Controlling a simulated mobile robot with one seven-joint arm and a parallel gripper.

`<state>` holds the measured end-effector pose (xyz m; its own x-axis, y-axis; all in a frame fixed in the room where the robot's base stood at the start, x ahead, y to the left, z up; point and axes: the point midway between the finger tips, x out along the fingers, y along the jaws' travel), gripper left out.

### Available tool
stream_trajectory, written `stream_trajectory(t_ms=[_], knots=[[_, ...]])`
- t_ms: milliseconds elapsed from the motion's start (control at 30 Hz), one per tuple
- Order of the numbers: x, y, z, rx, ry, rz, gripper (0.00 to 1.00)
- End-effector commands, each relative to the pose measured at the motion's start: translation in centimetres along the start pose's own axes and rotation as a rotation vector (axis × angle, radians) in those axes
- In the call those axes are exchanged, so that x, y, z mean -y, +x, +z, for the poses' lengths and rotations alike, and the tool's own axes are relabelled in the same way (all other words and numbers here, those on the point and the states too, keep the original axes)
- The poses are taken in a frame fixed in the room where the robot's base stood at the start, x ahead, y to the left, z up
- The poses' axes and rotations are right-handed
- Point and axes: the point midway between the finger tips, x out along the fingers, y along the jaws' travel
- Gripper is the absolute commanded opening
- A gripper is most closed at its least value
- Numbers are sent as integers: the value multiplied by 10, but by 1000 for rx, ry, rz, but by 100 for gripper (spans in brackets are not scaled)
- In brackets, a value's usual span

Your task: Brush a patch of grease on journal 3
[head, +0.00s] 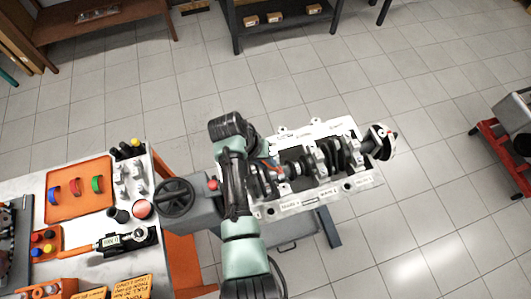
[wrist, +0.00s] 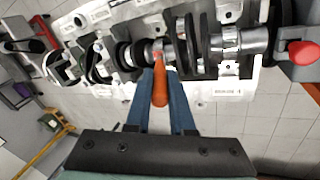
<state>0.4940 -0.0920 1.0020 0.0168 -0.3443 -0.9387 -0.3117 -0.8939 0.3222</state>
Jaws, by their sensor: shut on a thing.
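My gripper (wrist: 160,76) is shut on a brush with an orange handle (wrist: 160,90), held between its two blue fingers. The brush's far end reaches the crankshaft (wrist: 228,40); I cannot tell whether the bristles touch it. In the head view the crankshaft (head: 320,160) lies in a pale engine block (head: 318,197), and a bit of the orange brush (head: 273,166) shows beside my arm, over the left part of the shaft. Labels mark the block's edge, too small to read surely, so I cannot tell which journal is under the brush. No grease patch is clear.
A handwheel (head: 174,199) stands left of the block. The workbench (head: 30,183) at the left bears an orange tray (head: 62,205) with coloured rings, a torque wrench (head: 97,244) and small parts. A red cart (head: 498,148) stands far right. The tiled floor between is clear.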

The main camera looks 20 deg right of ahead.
Motion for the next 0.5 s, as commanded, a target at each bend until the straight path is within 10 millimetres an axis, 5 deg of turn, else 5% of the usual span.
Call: stream_trajectory(t_ms=[500], knots=[[-5, -8, 4, 0, 0, -1, 0]])
